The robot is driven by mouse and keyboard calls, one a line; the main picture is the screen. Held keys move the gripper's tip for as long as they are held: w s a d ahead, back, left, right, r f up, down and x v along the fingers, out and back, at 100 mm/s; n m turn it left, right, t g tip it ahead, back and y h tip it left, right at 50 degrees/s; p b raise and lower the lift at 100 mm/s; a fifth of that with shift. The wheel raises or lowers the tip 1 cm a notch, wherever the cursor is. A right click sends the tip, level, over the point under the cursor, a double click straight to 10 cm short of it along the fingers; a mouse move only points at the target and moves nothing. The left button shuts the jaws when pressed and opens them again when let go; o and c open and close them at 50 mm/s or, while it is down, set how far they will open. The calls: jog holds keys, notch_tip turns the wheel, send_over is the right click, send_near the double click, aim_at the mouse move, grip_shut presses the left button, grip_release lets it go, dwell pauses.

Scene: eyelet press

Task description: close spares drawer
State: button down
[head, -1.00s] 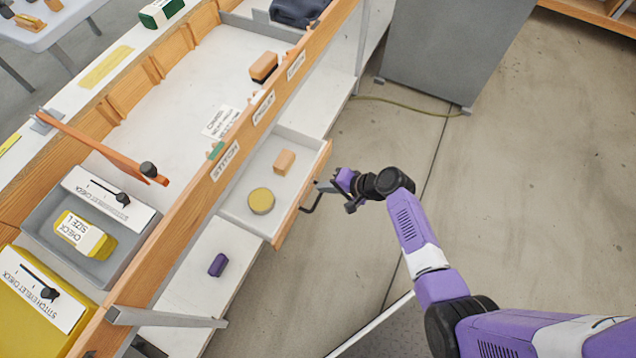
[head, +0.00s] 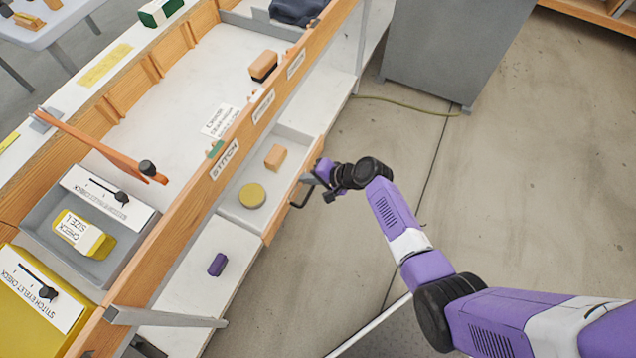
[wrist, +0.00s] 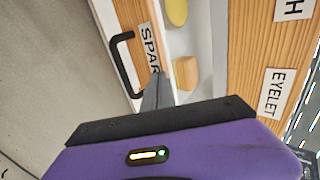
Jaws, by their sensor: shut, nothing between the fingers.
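The spares drawer (head: 231,213) stands partly open under the wooden bench rail. It has a wooden front and a dark bar handle (head: 303,193). In the wrist view the drawer front (wrist: 133,22) carries a partly hidden label reading "SPAR", with the handle (wrist: 122,62) beside it. Inside lie a round yellow tin (head: 252,195) and a tan block (head: 275,156). My gripper (head: 312,178) is shut and empty, at the outer face of the drawer front near the handle. In the wrist view its fingers (wrist: 153,92) reach the front beside the label; contact is hard to tell.
The bench rail (head: 225,160) with STITCH and EYELET labels runs above the drawer. A purple object (head: 217,264) lies on the lower shelf (head: 190,290). A grey cabinet (head: 450,50) stands at the back. The floor (head: 530,180) to the right is clear.

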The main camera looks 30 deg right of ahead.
jog(key=w+a+b, duration=0.1)
jog(key=w+a, duration=0.1)
jog(key=w, duration=0.1)
jog(key=w+a+b, duration=0.2)
jog(key=w, duration=0.2)
jog(key=w+a+b, duration=0.1)
jog(key=w+a, duration=0.1)
jog(key=w, duration=0.1)
jog(key=shift+w+f, duration=0.1)
jog(key=shift+w, duration=0.15)
jog(key=shift+w+a+b, duration=0.4)
jog(key=shift+w, duration=0.35)
jog(key=shift+s, duration=0.1)
